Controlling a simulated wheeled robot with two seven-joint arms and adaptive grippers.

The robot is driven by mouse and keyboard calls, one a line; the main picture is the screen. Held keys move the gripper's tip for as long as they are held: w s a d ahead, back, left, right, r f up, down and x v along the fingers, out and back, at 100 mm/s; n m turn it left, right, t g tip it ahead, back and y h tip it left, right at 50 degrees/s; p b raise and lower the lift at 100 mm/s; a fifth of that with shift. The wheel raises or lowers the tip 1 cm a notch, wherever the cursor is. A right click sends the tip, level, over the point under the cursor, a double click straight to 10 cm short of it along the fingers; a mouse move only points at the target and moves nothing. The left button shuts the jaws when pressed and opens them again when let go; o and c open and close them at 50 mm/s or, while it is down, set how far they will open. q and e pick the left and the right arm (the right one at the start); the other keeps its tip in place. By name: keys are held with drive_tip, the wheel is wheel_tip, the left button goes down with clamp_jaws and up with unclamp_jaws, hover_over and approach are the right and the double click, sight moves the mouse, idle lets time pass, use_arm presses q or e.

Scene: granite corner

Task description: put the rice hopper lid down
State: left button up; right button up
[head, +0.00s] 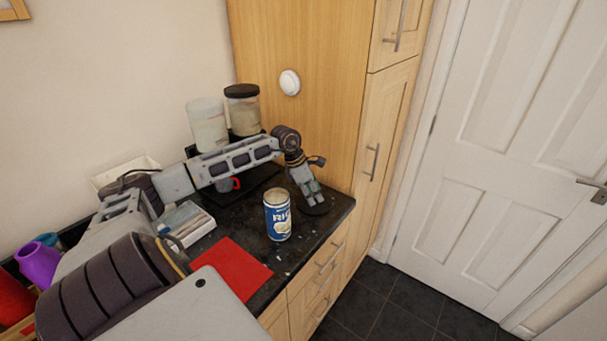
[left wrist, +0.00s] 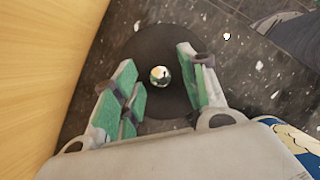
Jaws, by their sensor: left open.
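The rice hopper lid (left wrist: 112,40) is a flat dark disc with a shiny round knob (left wrist: 160,76) in its middle. It lies flat on the black counter, and part of it shows in the head view (head: 320,210) near the wooden panel. My left gripper (head: 314,201) points down over it. In the left wrist view the open green-padded fingers (left wrist: 156,60) stand on either side of the knob, with gaps between. My right gripper is not in view.
A red mat (head: 232,268) lies in front of the canister. The counter (head: 268,249) ends at right and front.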

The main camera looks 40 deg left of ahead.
use_arm(q)
drive_tip(key=shift+s+a+r, duration=0.2)
drive_tip(key=shift+a+r, duration=0.05)
drive_tip(key=shift+r, duration=0.35)
drive_tip(key=shift+v, duration=0.75)
drive_tip(key=shift+s+r, duration=0.2)
drive_tip(key=shift+r, duration=0.1)
drive_tip(key=shift+b+v, duration=0.4)
drive_tip(key=shift+v, duration=1.05)
wheel_tip(320, 180, up, 5)
hover_over(305, 201)
drive_tip(key=s, duration=0.2)
drive_tip(key=shift+w+a+b, duration=0.2)
drive_tip(key=shift+a+b, duration=0.2)
drive_tip(key=shift+b, duration=0.05)
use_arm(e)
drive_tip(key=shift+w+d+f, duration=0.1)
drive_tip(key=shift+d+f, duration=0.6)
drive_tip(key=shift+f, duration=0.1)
